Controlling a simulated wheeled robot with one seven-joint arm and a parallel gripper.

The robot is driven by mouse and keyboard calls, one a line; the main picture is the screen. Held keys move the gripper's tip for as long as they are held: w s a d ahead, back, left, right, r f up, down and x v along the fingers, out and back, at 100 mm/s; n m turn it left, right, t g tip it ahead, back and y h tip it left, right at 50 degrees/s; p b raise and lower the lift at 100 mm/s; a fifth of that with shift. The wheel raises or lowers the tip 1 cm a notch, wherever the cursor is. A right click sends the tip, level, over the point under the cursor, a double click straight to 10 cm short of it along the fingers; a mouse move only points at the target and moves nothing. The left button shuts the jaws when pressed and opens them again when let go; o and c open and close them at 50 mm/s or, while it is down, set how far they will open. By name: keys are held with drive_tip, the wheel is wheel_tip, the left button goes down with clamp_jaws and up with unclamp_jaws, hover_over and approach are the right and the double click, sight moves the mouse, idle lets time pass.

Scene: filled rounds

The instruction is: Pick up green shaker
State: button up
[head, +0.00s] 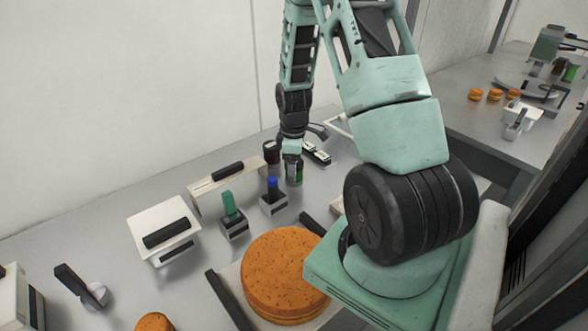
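A small dark-green cylinder (296,173), which looks like the green shaker, stands on the grey counter near the back wall. My gripper (292,154) points down directly over it, at or around its top. The fingertips are small and partly merged with the shaker's top, so I cannot tell whether they are closed on it. The shaker's base appears to be at counter level.
A dark-capped shaker (271,152) stands close on the left. Small holders with a green-handled item (229,204) and a blue-topped item (272,184) are in front. A large orange round (284,275) lies nearer. A second counter (470,117) is at right.

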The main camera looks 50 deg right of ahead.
drive_tip(key=shift+f, duration=1.3)
drive_tip(key=c, duration=1.1)
drive_tip(key=shift+r, duration=0.1)
